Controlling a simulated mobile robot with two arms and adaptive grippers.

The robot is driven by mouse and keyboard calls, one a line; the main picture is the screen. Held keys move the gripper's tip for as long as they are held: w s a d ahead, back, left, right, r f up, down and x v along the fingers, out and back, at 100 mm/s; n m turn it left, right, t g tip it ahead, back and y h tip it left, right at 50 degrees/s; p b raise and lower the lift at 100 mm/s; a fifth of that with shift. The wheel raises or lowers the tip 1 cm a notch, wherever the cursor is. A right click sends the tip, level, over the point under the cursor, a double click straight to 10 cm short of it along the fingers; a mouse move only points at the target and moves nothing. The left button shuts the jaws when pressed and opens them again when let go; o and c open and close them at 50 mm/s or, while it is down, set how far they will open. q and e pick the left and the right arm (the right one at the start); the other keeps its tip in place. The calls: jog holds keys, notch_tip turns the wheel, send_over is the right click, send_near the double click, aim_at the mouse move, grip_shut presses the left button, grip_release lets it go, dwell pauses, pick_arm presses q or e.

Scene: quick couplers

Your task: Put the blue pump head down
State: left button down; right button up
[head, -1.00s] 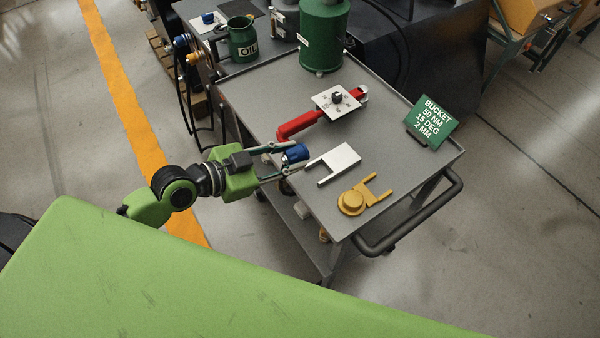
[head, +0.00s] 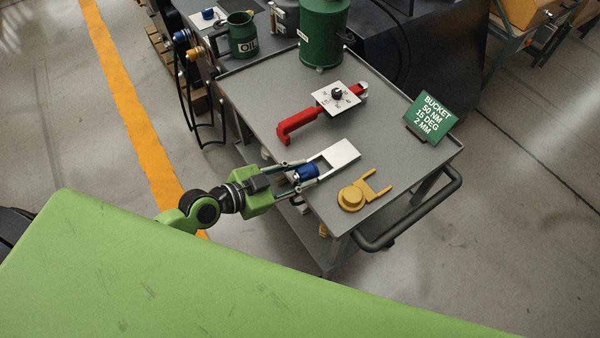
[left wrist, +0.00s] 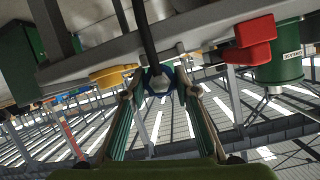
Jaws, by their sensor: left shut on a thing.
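The blue pump head (head: 308,172) is between the fingers of my left gripper (head: 303,174), at the near left edge of the grey cart. It shows as a blue ring (left wrist: 158,72) between the fingertips in the left wrist view. The gripper is shut on it. In the head view it overlaps the near end of the pale forked plate (head: 340,154); I cannot tell whether they touch. My right gripper is not in view.
The cart top (head: 255,95) also carries a yellow forked piece (head: 352,197), a red-handled tool (head: 300,127) with a white dial plate (head: 337,97), a green sign (head: 430,118) and a green cylinder (head: 323,35). Open cart surface lies at the far left.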

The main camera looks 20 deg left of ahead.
pick_arm(q)
jog(key=shift+f, duration=0.4)
jog(key=c, duration=1.6)
grip_release()
jog(key=shift+r, duration=0.1)
jog(key=shift+r, duration=0.1)
jog(key=shift+r, duration=0.2)
jog(key=shift+r+p, duration=0.4)
jog(key=shift+p, duration=0.15)
jog(key=shift+s+a+f+b, duration=0.15)
jog(key=shift+s+a+b, duration=0.35)
jog(key=shift+s, duration=0.05)
jog(key=shift+r+b+v, duration=0.2)
jog(key=shift+b+v, duration=0.65)
jog(key=shift+v, duration=4.4)
